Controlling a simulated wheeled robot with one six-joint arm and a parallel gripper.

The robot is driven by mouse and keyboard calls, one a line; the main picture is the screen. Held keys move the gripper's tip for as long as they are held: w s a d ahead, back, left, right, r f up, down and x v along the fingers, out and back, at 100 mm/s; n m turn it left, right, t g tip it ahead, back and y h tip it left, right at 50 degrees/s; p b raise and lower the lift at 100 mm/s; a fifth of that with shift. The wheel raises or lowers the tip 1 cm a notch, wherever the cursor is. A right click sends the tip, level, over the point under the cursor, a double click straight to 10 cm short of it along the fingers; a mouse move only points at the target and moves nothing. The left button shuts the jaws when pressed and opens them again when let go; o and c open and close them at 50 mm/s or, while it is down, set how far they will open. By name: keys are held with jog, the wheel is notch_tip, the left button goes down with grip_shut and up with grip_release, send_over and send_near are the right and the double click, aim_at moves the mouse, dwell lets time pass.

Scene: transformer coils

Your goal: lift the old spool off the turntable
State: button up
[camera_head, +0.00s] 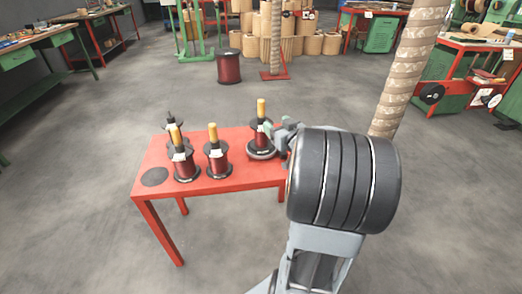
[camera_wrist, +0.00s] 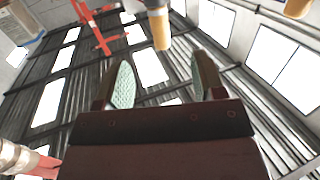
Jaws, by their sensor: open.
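The old spool (camera_head: 262,135), dark red with black flanges and a yellow-tan peg on top, stands upright on the turntable (camera_head: 262,154), a grey disc at the red table's right end. My gripper (camera_head: 276,133) is just right of this spool at its upper part; whether it touches is too small to tell. In the wrist view my gripper (camera_wrist: 162,66) is open, with its pale green pads apart. A tan peg (camera_wrist: 159,30) shows beyond the fingertips, between them across the picture. No object is clasped.
Several similar spools (camera_head: 215,160) stand on the left and middle of the red table (camera_head: 240,182). A flat black disc (camera_head: 154,177) lies bare at its left front. A large dark red drum (camera_head: 229,67) stands on the floor behind. A rope-wrapped column (camera_head: 406,70) rises at right.

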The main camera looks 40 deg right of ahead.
aim_at(263, 116)
jog(key=shift+t+y, duration=0.4)
jog(key=shift+y, duration=0.2)
jog(key=w+b, duration=0.1)
jog(key=w, duration=0.1)
jog(key=w+f+b, duration=0.1)
jog(key=w, duration=0.2)
jog(key=w+d+f+b, duration=0.1)
jog(key=w, duration=0.1)
jog(key=shift+w, duration=0.4)
jog(key=w, duration=0.1)
jog(key=w+b, duration=0.2)
jog(key=w, duration=0.1)
jog(key=shift+w+d+f, duration=0.1)
jog(key=shift+d, duration=0.2)
jog(key=shift+w, duration=0.55)
grip_shut()
